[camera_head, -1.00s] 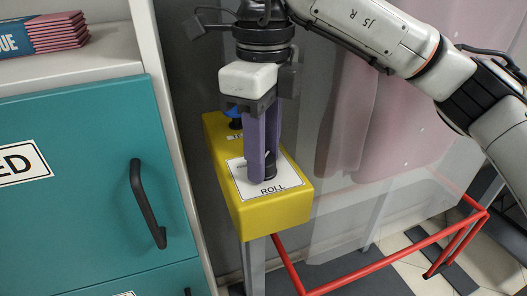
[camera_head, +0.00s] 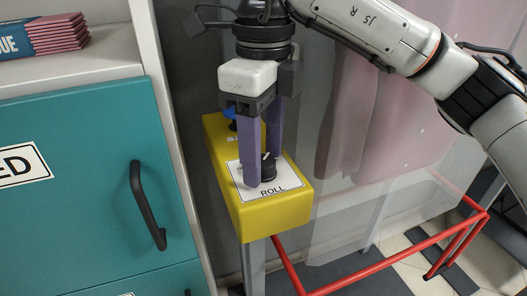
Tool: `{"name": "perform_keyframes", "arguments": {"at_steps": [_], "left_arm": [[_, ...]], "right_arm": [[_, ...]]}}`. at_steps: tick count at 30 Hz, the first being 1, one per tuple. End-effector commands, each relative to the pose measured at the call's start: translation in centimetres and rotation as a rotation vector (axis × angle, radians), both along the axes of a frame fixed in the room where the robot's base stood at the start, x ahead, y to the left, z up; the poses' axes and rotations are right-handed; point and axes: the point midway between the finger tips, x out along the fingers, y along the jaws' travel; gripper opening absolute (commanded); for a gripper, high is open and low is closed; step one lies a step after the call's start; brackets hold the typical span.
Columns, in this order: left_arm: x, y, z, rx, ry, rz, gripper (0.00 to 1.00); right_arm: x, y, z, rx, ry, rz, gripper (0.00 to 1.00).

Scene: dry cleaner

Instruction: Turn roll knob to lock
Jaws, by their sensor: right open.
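The black roll knob (camera_head: 267,169) stands on the white plate marked ROLL (camera_head: 283,185), on top of a yellow control box (camera_head: 262,218). A pale line shows on the knob's top. My right gripper (camera_head: 261,170) points down over the box. Its two purple fingers are apart, one at the near left of the knob and one at its far right, so the knob lies between them. I cannot tell whether either finger touches the knob. My left gripper is out of view.
A blue knob (camera_head: 229,114) sits at the far end of the box, partly behind my gripper. A teal cabinet (camera_head: 90,180) with a black handle (camera_head: 146,205) stands to the left. A red rail (camera_head: 365,271) and a clear panel lie to the right, before a pink curtain (camera_head: 390,110).

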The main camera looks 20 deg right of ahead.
Motion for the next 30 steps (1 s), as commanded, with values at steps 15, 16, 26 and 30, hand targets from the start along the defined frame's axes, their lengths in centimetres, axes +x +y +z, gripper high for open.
{"name": "perform_keyframes", "arguments": {"at_steps": [15,16,26,30], "left_arm": [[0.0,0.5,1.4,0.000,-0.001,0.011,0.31],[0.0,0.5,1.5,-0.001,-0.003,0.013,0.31],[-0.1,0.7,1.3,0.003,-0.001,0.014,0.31],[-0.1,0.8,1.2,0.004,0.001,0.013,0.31]], "right_arm": [[0.0,0.0,9.1,-0.001,-0.004,-0.002,0.51],[0.0,0.0,9.3,0.000,-0.003,-0.002,0.51],[0.0,0.0,9.9,0.000,0.000,0.000,0.51],[0.0,0.0,9.9,0.001,-0.001,0.000,0.51]]}}
